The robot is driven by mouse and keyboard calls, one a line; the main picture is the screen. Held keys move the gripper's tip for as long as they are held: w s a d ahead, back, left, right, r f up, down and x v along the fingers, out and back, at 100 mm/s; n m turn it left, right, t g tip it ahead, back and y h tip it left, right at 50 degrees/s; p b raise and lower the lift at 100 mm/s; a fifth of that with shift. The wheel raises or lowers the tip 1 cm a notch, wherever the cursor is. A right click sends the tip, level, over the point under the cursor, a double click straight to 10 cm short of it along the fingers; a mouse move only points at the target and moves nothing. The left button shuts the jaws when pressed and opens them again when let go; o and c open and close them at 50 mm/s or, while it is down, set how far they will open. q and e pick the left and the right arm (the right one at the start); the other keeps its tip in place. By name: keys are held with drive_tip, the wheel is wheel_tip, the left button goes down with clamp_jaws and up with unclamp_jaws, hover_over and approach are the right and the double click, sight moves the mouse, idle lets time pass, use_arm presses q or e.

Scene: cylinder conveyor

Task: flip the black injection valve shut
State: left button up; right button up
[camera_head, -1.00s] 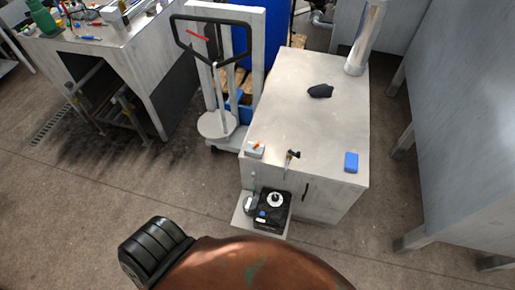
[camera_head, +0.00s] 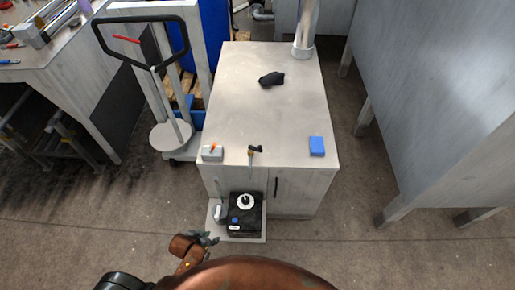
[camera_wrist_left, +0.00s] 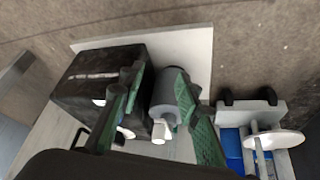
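A small black lever on a thin upright stem (camera_head: 254,150) stands at the front edge of the cabinet top; it may be the injection valve, but its position is too small to read. Below it, a black box-shaped unit (camera_head: 233,226) with a white round top sits on a low shelf. A small grey cylinder (camera_head: 218,212) stands beside the unit; it shows larger in the left wrist view (camera_wrist_left: 166,97). My left gripper (camera_head: 211,239) is at the shelf's front left. In the left wrist view its green fingers (camera_wrist_left: 157,72) are apart, with the cylinder seen between them; contact is unclear.
The cabinet top (camera_head: 240,100) carries a blue block (camera_head: 317,146), a small grey box (camera_head: 212,153), a dark lump (camera_head: 271,79) and a metal column (camera_head: 305,30). A wheeled cart (camera_head: 170,135) stands to the left. The floor in front is mostly clear.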

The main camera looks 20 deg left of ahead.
use_arm(q)
drive_tip(key=w+d+r+t+b, duration=0.1)
drive_tip(key=w+r, duration=0.2)
drive_tip(key=r, duration=0.2)
drive_tip(key=m+t+h+b, duration=0.2)
drive_tip(key=m+t+h, duration=0.2)
drive_tip(key=t+h, duration=0.45)
approach(258, 148)
drive_tip(key=w+d+t+y, duration=0.1)
drive_tip(key=w+d, duration=0.2)
drive_tip(key=x, duration=0.5)
drive_tip(key=shift+w+r, duration=0.15)
drive_tip(key=shift+w, duration=0.15)
drive_tip(key=shift+w+d, duration=0.35)
drive_tip(key=shift+w, duration=0.25)
use_arm(e)
drive_tip(key=s+f, duration=0.2)
drive_tip(key=f, duration=0.1)
drive_tip(key=shift+f, duration=0.3)
use_arm(q)
drive_tip(key=shift+c, duration=0.4)
use_arm(e)
drive_tip(key=shift+a, duration=0.15)
use_arm(q)
clamp_jaws()
use_arm(e)
drive_tip(key=shift+a, duration=0.3)
